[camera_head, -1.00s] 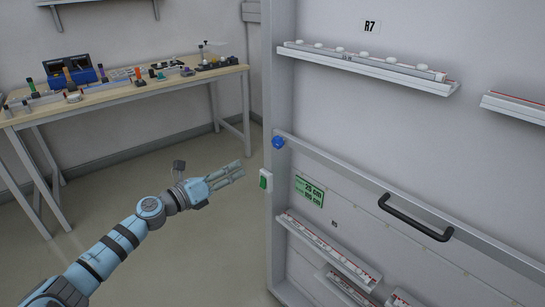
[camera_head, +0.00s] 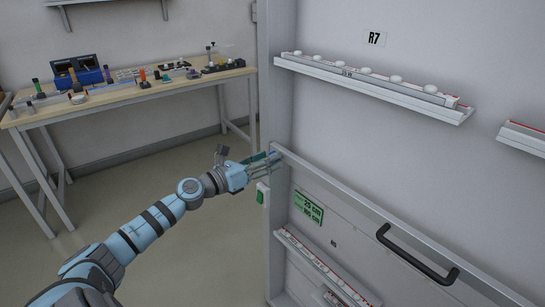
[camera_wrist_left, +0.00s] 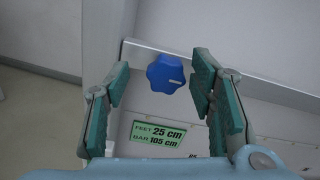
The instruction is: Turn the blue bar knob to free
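The blue bar knob (camera_wrist_left: 165,74) is on the pale bar's end, with a lobed rim and a white mark pointing right in the left wrist view. In the head view it is mostly hidden by my left gripper (camera_head: 266,163). In the left wrist view, that gripper's teal fingers stand open, one on each side of the knob with gaps showing. I cannot tell how far the fingertips are from it in depth. My right gripper is not in view.
A green label reading feet 25 cm, bar 105 cm (camera_head: 308,207) is below the bar (camera_head: 345,192). A black handle (camera_head: 418,254) is at right. A workbench (camera_head: 130,95) stands behind at left.

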